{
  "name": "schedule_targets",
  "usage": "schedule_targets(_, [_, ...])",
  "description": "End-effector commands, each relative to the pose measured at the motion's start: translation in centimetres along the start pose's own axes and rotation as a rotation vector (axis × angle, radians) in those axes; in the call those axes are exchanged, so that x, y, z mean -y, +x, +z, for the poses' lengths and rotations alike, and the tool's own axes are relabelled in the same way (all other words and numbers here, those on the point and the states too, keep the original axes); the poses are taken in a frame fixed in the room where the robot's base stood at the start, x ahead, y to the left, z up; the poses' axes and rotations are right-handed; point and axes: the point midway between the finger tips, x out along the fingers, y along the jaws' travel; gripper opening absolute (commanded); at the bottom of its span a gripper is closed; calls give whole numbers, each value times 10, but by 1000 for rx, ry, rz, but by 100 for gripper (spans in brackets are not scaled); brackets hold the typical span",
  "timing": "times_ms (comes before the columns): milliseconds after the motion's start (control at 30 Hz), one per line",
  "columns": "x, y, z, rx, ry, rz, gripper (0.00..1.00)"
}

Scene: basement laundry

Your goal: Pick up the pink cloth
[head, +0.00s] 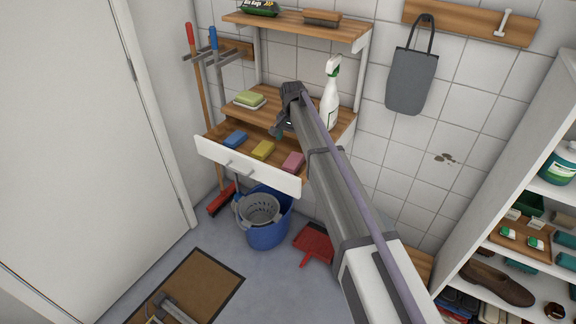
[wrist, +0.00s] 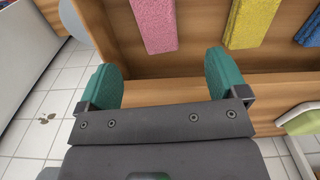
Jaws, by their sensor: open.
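The pink cloth (head: 293,161) lies folded at the right end of an open wooden drawer (head: 247,172). In the wrist view the pink cloth (wrist: 155,24) is at the top, ahead of my fingers and apart from them. My gripper (wrist: 163,76) is open and empty, with its two green fingertips over the wooden shelf edge. In the head view my gripper (head: 281,130) is above the back of the drawer, partly hidden by my arm. A yellow cloth (head: 263,149) and a blue cloth (head: 235,139) lie to the left of the pink one.
A spray bottle (head: 330,95) stands on the shelf right of my gripper. A green sponge (head: 249,98) lies on a dish at the shelf's left. An upper shelf (head: 296,25) is above. A blue bucket (head: 268,222) and a red dustpan (head: 314,243) are on the floor below.

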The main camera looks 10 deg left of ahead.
Motion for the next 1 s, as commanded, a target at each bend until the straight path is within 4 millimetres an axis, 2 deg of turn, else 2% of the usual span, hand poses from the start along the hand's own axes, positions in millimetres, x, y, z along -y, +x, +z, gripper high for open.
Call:
schedule_targets(200, [-1,49,0,0,-1,0,92])
schedule_targets(300, [-1,59,0,0,-2,0,92])
schedule_targets(467, [-2,59,0,0,-2,0,92])
schedule_targets(700, [-5,105,0,0,-2,0,92])
schedule_targets(800, [-5,111,0,0,-2,0,92])
schedule_targets(1000, [-5,106,0,0,-2,0,91])
